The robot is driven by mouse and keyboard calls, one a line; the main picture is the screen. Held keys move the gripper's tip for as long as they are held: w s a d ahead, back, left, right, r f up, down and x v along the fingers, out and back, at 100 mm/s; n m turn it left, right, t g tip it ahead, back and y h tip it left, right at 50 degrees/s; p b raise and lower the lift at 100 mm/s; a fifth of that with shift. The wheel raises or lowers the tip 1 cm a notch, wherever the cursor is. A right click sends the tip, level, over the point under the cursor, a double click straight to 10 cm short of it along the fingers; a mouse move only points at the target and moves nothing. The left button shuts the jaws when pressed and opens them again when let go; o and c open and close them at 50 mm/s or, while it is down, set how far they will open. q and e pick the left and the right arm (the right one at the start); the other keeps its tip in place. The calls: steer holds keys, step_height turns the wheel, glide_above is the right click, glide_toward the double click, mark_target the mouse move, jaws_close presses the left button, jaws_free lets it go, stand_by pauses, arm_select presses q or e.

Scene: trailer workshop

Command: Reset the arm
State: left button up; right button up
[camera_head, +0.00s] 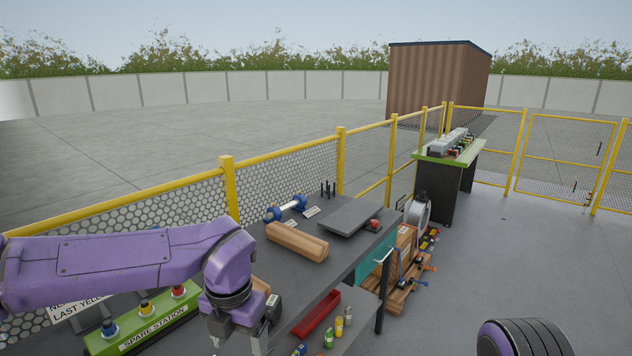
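My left arm (110,262), purple, reaches in from the left and bends down at the wrist (232,255) over the near left side of the dark workbench (345,262). My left gripper (238,346) points down at the bottom edge of the head view. Its light grey finger parts show partly, but the tips are cut off, so its opening is unclear. Only a rounded purple and black part of my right arm (525,338) shows at the bottom right. My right gripper is out of view.
A wooden block (297,241), a blue-ended roller (285,208) and a grey plate (350,218) lie on the bench. A green spare station (150,325) with coloured buttons and a red tray (317,314) are near my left gripper. Yellow fencing (285,157) runs behind. The right floor (510,260) is clear.

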arm_select(q)
steer(key=w+a+f+m+t+y, duration=0.3)
steer(key=w+a+f+m, duration=0.1)
steer(key=w+f, duration=0.15)
steer(key=s+a+f+m+t+y+b, duration=0.15)
steer(key=f+m, duration=0.25)
steer(key=f, duration=0.5)
steer(key=s+a+f+m+t+b, duration=0.25)
steer(key=f+m, duration=0.25)
steer(key=f, duration=0.4)
steer(key=s+a+f+m+g+b, duration=0.1)
steer(key=s+a+f+m+b, duration=0.2)
steer(key=s+f, duration=0.5)
steer(key=s+a+f+m+g+b, duration=0.1)
steer(key=s+a+f+m+b, duration=0.2)
steer(key=s+f+m, duration=0.2)
steer(key=s+a+f+m+g+h+b, duration=0.1)
steer(key=s+a+f+m+g+b, duration=0.1)
steer(key=s+f, duration=0.9)
steer(key=s+a+m+b, duration=0.1)
steer(key=m, duration=0.1)
steer(key=shift+s+a+f+m, duration=0.15)
steer(key=shift+s+f+m, duration=0.05)
steer(key=shift+f+m, duration=0.15)
arm_select(e)
step_height(320, 180, down, 13)
steer(key=shift+w, duration=0.3)
steer(key=shift+f, duration=0.1)
